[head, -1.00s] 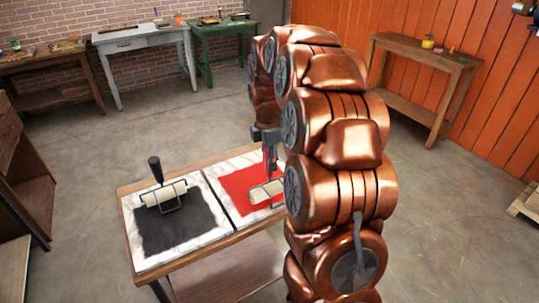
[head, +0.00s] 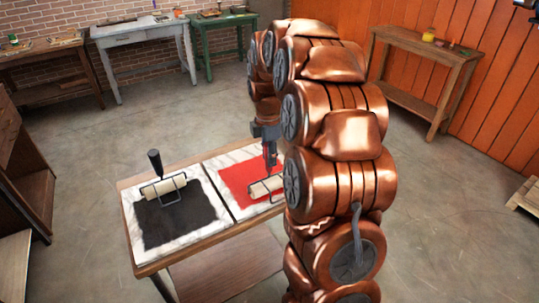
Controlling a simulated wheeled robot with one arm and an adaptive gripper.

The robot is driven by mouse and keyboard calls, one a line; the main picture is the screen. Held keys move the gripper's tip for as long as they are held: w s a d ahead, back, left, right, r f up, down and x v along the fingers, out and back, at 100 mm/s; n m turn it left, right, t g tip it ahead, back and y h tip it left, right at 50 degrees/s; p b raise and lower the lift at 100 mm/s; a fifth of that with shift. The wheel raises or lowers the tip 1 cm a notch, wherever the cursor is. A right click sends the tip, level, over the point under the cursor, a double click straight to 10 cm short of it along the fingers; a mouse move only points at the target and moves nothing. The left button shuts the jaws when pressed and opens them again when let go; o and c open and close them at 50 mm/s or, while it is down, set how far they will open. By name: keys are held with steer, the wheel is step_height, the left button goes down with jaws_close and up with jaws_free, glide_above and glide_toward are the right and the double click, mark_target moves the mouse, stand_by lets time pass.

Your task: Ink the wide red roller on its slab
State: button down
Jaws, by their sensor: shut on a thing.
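The wide red roller (head: 262,188) has a pale cylinder in a dark wire frame and sits over the red ink patch (head: 236,178) of the right marble slab (head: 222,160). My gripper (head: 269,153) is above it, shut on its upright red handle. The roller looks low at the ink, but I cannot tell whether it touches. No red shows on the visible part of the cylinder. My arm hides the right part of this slab and the roller's right end.
A second roller (head: 164,188) with a black handle rests on the left slab with black ink (head: 182,222). Both slabs lie on a wooden table (head: 208,243). Side tables (head: 145,38) stand along the brick wall, and a wooden bench (head: 425,75) stands at the orange wall. Open floor lies between.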

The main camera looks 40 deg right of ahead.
steer(key=shift+f, duration=0.35)
stand_by(0.3)
steer(key=shift+w, duration=0.15)
